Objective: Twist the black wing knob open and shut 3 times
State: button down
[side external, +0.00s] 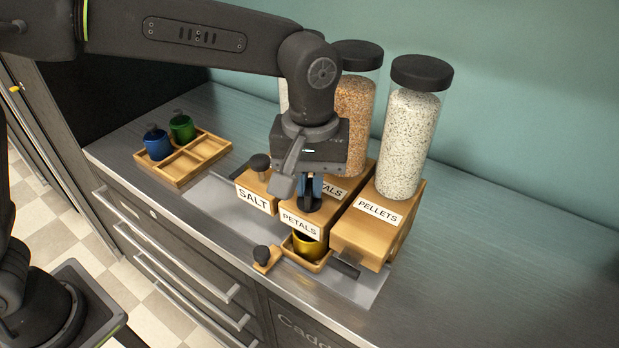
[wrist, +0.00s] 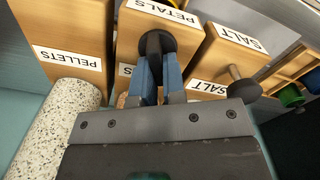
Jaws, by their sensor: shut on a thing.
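A gold cup (side external: 309,246) stands in a small wooden holder (side external: 296,259) below the PETALS box. I cannot see whether anything flows into it.
A SALT box (side external: 257,190) with its own dark knob (side external: 260,162) stands close left. A PELLETS box (side external: 376,221) stands close right. Tall jars (side external: 407,135) rise behind. A wooden tray (side external: 205,152) holds blue and green cups at the left. The right counter is clear.

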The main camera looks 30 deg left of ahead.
jog(key=m, duration=0.6)
jog(key=shift+w+d, duration=0.1)
jog(key=shift+d, duration=0.2)
jog(key=m, duration=0.6)
jog(key=shift+d, duration=0.3)
jog(key=shift+m, duration=0.4)
jog(key=c, duration=1.2)
grip_release()
jog(key=shift+r, duration=0.1)
notch_tip(320, 180, up, 14)
